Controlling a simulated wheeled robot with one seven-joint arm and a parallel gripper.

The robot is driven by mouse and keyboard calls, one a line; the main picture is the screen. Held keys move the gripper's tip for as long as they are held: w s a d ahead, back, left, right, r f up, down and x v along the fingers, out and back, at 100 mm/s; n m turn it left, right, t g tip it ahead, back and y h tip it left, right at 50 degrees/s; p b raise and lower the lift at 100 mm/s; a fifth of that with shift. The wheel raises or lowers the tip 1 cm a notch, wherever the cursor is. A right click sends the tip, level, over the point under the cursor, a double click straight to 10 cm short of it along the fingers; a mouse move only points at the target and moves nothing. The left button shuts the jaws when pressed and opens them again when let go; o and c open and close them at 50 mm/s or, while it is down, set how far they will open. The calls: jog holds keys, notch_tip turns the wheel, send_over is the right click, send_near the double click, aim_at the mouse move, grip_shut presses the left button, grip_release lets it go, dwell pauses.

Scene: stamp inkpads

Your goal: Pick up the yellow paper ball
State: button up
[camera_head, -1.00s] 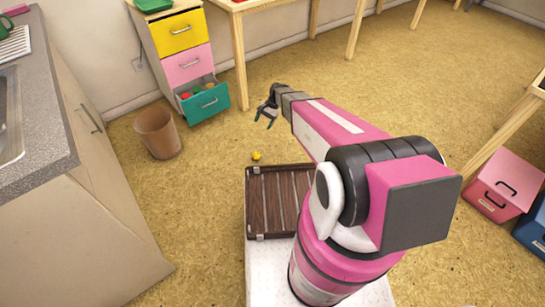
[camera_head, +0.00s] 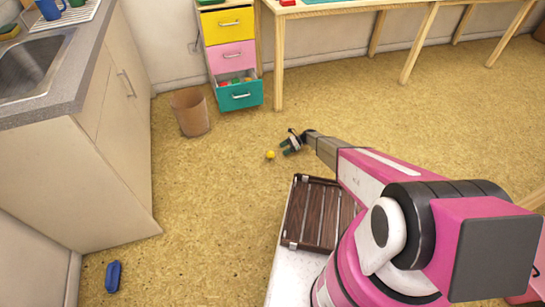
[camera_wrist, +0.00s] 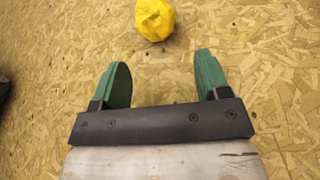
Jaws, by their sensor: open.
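The yellow paper ball (camera_head: 270,155) lies on the speckled tan floor in front of the wastebasket and drawer unit. In the wrist view the crumpled ball (camera_wrist: 155,19) is at the top, beyond the fingertips and roughly centred between them. My gripper (camera_head: 288,148) is just to the right of the ball in the head view. Its two green fingers are spread apart with nothing between them in the wrist view (camera_wrist: 160,78). The ball appears apart from both fingers.
A brown wastebasket (camera_head: 190,112) stands behind and left of the ball. The drawer unit (camera_head: 232,58) has its bottom teal drawer pulled out. A brown slatted tray (camera_head: 318,212) sits on my base. A blue object (camera_head: 113,276) lies on the floor at lower left. Floor around the ball is clear.

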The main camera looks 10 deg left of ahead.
aim_at(272, 154)
jog(key=x, duration=0.3)
jog(key=shift+s+a+f, duration=0.1)
jog(key=shift+r+x, duration=0.2)
jog(key=shift+x, duration=1.1)
jog(key=shift+r+x, duration=0.25)
jog(key=shift+x, duration=1.1)
jog(key=shift+s+a, duration=0.1)
jog(key=shift+s, duration=0.05)
jog(key=shift+c, duration=0.3)
jog(key=c, duration=0.6)
